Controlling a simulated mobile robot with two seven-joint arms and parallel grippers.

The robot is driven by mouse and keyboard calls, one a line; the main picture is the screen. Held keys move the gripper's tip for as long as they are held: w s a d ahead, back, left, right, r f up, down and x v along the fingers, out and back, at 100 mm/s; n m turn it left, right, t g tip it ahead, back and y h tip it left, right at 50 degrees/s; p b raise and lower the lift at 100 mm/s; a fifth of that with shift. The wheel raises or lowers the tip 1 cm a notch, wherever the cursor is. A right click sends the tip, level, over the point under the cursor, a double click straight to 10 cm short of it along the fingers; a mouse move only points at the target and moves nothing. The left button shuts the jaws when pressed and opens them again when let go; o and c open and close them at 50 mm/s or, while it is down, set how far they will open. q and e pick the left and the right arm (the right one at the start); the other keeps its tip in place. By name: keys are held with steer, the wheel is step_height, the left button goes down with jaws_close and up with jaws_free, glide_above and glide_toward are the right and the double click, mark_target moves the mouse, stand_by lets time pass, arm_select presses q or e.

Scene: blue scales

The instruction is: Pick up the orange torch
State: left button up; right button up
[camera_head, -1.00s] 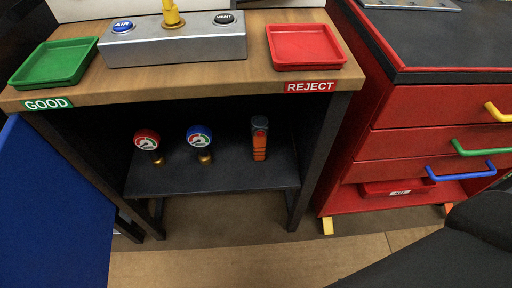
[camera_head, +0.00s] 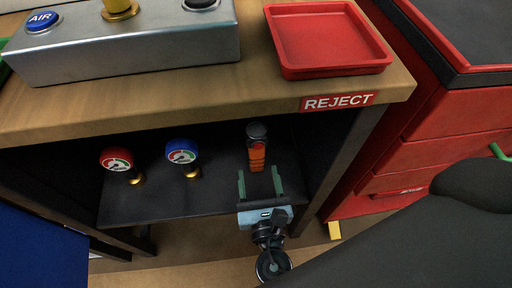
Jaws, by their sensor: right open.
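The orange torch (camera_head: 257,157), with a dark grey head, stands on the dark lower shelf (camera_head: 160,204) under the bench top. My right gripper (camera_head: 260,178) is in front of the torch at the shelf's front edge. Its two dark green fingers are apart and point toward the torch, one to each side of its lower part as seen from here. I cannot tell whether the fingertips reach around it. The torch's base is partly hidden. My left gripper is not in view.
A red gauge (camera_head: 117,160) and a blue gauge (camera_head: 182,153) stand left of the torch on the shelf. The bench top (camera_head: 250,90) overhangs it, with a red tray (camera_head: 330,40) and a grey AIR box (camera_head: 125,50). A red drawer cabinet (camera_head: 440,110) is at right.

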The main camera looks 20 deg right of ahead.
mark_target(258, 159)
steer(key=shift+x, duration=0.95)
steer(key=shift+w+d+f+b, duration=0.1)
steer(key=shift+w+d+b, duration=0.15)
steer(key=shift+w, duration=0.2)
steer(key=shift+b+x, duration=0.65)
steer(key=shift+x, duration=1.6)
steer(key=shift+d+f, duration=0.15)
steer(key=shift+c, duration=0.4)
steer(key=c, duration=1.2)
